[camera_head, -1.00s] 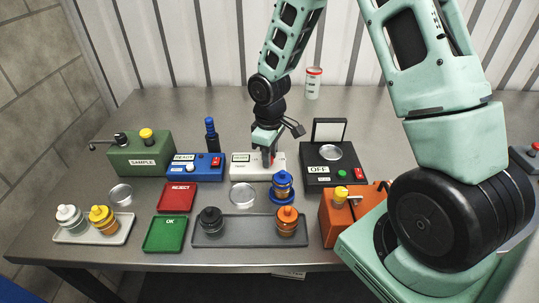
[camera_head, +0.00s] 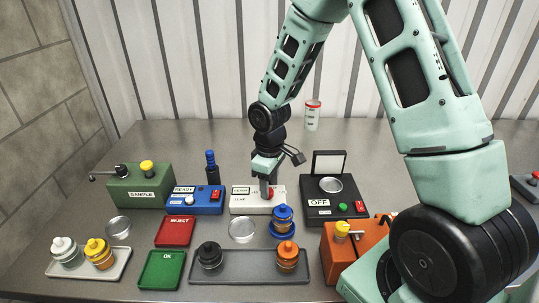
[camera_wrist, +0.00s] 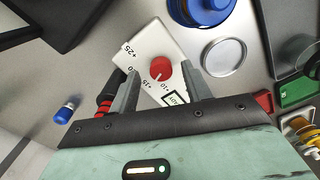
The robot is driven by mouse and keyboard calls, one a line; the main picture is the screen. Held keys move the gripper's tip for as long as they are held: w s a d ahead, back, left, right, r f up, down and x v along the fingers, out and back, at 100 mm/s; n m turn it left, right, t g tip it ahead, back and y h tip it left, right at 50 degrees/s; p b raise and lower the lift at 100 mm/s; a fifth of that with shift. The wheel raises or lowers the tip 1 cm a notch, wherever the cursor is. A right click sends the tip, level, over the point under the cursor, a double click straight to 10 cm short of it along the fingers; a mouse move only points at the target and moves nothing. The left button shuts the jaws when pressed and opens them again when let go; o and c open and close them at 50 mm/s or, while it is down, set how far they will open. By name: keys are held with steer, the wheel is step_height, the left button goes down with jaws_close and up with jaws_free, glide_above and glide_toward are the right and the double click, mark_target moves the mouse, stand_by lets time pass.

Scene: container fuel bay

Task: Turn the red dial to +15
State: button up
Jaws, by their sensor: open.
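The red dial (camera_head: 270,192) is on top of a white box (camera_head: 243,207) in the middle of the bench. In the wrist view the dial (camera_wrist: 161,68) is round and red, with printed numbers around it on the white face (camera_wrist: 148,45), among them +25, +15 and 10. A small pale mark shows on the dial, on the side near the 10; its exact reading is too small to tell. My gripper (camera_head: 266,184) points down over the box. In the wrist view its open fingers (camera_wrist: 158,78) stand on either side of the dial, with gaps visible.
A blue box (camera_head: 195,203) stands close left of the white box, and a black box (camera_head: 318,208) marked OFF close right. A blue-topped jar (camera_head: 282,219) stands just in front.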

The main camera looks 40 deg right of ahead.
mark_target(270, 191)
step_height(270, 191, up, 16)
steer(key=b, duration=0.1)
steer(key=shift+f, duration=0.1)
stand_by(0.7)
